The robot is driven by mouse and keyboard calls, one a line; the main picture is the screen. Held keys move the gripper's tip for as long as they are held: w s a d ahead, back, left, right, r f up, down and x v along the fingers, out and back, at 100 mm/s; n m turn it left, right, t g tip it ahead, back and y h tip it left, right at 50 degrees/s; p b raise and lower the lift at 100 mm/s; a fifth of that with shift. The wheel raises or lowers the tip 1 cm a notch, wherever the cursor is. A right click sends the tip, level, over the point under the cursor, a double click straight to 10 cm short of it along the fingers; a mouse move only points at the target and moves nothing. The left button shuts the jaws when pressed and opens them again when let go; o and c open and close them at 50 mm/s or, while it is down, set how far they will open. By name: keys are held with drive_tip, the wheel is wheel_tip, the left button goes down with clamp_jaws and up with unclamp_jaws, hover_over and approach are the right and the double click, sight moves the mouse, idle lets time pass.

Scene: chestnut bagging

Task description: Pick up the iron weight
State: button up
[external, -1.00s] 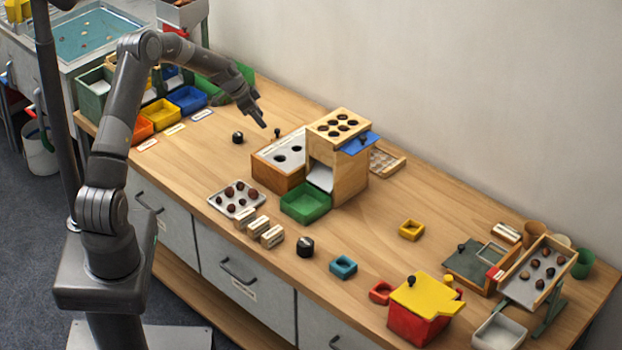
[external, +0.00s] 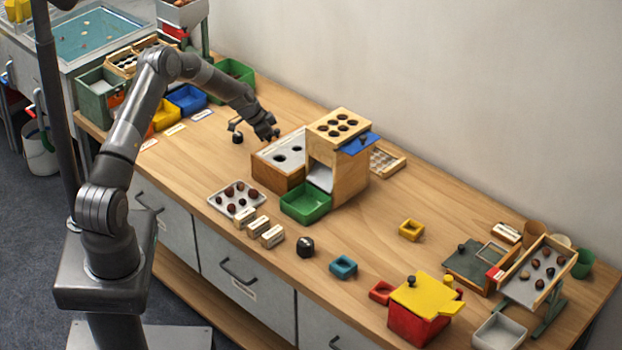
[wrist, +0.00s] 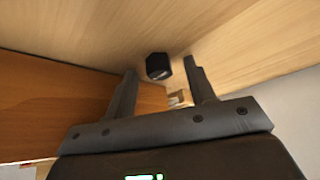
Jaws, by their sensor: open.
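A small black iron weight (external: 238,138) stands on the table, left of the wooden box with two holes. My gripper (external: 254,131) is low over the table beside that box, close to the weight. In the wrist view, a black block-like piece (wrist: 158,67), apparently the weight, shows in the gap between the open fingertips (wrist: 161,68). The fingers do not grip it, and I cannot tell how far beyond the tips it is. A second dark block (external: 306,247) stands near the table's front edge.
The wooden box (external: 270,170) stands just right of my gripper; its brown side (wrist: 60,115) fills the wrist view's left. A taller wooden box (external: 350,182) and green tray (external: 306,207) adjoin it. Coloured bins (external: 187,98) stand behind left. The table left of the box is mostly clear.

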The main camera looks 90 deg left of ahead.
drive_tip(key=shift+c, duration=0.2)
clamp_jaws()
idle(0.3)
drive_tip(key=shift+r, duration=0.15)
